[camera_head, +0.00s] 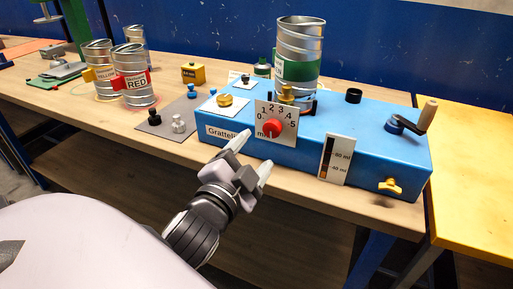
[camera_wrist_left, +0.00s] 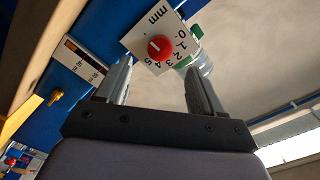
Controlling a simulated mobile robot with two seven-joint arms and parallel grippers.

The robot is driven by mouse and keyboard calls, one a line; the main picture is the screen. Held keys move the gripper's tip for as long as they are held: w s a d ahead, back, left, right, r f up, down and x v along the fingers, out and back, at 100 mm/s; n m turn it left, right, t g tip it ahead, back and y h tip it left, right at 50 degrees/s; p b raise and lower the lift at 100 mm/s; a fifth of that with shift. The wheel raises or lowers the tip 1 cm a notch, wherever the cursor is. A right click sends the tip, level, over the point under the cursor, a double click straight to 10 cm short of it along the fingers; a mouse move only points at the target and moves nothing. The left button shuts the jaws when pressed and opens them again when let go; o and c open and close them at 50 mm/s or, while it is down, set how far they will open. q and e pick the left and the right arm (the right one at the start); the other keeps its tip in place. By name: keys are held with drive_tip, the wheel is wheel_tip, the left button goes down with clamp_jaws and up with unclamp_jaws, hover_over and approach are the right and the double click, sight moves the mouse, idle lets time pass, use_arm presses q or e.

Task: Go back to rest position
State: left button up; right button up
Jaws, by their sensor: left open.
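My left gripper (camera_head: 251,157) is open and empty in front of the blue machine (camera_head: 345,128) on the wooden workbench. Its fingers point at the machine's front, near the white dial plate with the red knob (camera_head: 272,128). In the left wrist view, the two fingers (camera_wrist_left: 159,85) stand apart, with the red knob (camera_wrist_left: 160,48) beyond them and nothing between them. Whether a fingertip touches the machine I cannot tell. My right gripper is not in view.
A spiral metal can with a green band (camera_head: 299,55) stands on the machine. A crank (camera_head: 412,119) is at its right end. The can labelled RED (camera_head: 135,82) stands at the left among other cans. A grey plate (camera_head: 165,122) with small knobs lies left of the machine.

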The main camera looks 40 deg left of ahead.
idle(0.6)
use_arm(q)
drive_tip(key=s+d+f+n+g+h, duration=0.1)
drive_tip(key=s+d+f+g+h, duration=0.1)
drive_tip(key=f, duration=0.8)
drive_tip(key=s+d+f+n+g+h+p, duration=0.1)
drive_tip(key=s+f, duration=0.4)
drive_tip(key=f, duration=0.5)
drive_tip(key=s+d+f+n+g+h, duration=0.3)
drive_tip(key=d+f, duration=0.2)
drive_tip(key=f, duration=0.5)
drive_tip(key=shift+s+f+g+h, duration=0.15)
drive_tip(key=shift+f+g+h, duration=0.15)
drive_tip(key=shift+f+g, duration=0.1)
